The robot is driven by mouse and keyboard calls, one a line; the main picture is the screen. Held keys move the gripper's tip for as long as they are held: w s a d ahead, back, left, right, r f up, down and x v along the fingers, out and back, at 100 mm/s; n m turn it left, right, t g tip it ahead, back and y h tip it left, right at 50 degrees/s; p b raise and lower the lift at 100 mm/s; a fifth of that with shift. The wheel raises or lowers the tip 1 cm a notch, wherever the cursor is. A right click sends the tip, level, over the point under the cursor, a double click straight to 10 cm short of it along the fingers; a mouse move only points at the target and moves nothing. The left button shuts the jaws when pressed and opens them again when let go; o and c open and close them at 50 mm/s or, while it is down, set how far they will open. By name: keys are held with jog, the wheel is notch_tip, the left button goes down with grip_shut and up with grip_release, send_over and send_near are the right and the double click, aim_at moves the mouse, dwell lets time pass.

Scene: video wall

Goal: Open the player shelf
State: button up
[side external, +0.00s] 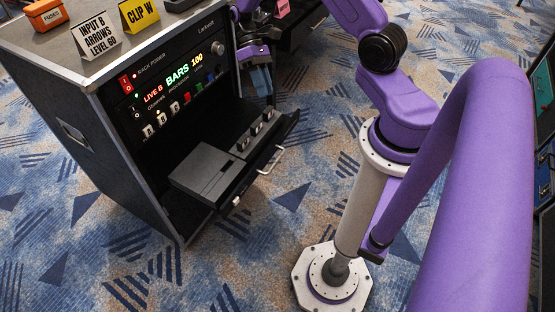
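The player shelf (246,179) is a dark pull-out shelf low in the black rack cabinet (115,150). It sticks out of the front, with a grey box-like unit (205,172) and a row of small dark knobs or blocks on it. A pale handle (271,161) is on its front edge. My gripper (262,88) is above and behind the shelf, beside the rack's right front edge, fingers pointing down and apart from the handle. Its fingertips are small and partly dark, so I cannot tell whether they are open.
The rack's panel has lit switches and a "BARS 100" display (184,75). On its top stand a white sign (97,40), a yellow sign (140,15) and an orange box (46,15). Another dark case (300,25) stands behind my gripper. Patterned carpet lies clear before the shelf.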

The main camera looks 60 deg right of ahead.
jog(key=d+f+m+y, duration=0.3)
jog(key=d+f+y, duration=0.1)
jog(key=d+f, duration=0.25)
jog(key=m+t+y, duration=0.6)
jog(key=m+t, duration=0.3)
jog(key=t, duration=0.3)
send_near(277, 159)
jog(key=x, duration=1)
jog(key=shift+f, duration=0.3)
jog(key=shift+d, duration=0.1)
grip_shut()
